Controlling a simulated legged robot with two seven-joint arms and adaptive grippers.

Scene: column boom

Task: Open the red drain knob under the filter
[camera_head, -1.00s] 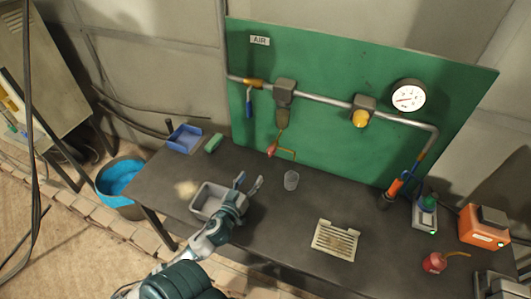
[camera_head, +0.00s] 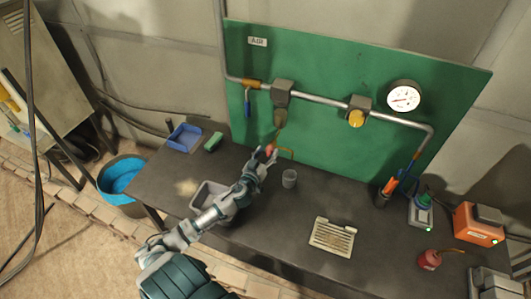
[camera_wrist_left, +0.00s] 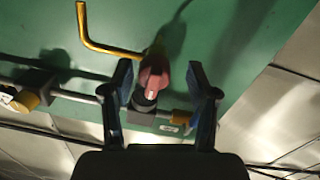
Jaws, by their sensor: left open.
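The red drain knob (camera_head: 270,149) hangs under the filter (camera_head: 281,116) on the green panel. A thin bent brass-coloured tube (camera_head: 287,151) sits beside it. My left gripper (camera_head: 265,163) is open, its fingertips close by the knob. In the left wrist view the knob (camera_wrist_left: 152,82) appears between the two spread fingers of the gripper (camera_wrist_left: 159,70), with a gap to the right finger. The left finger looks close to it; I cannot tell whether they touch. The brass tube (camera_wrist_left: 98,38) shows at upper left. My right gripper is not in view.
A clear cup (camera_head: 289,178) stands on the dark bench just right of my gripper. A grey tub (camera_head: 199,199) is partly hidden by my left arm. A cream vented plate (camera_head: 333,236) lies to the right. A pipe (camera_head: 320,98) with a gauge (camera_head: 404,97) crosses the panel.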

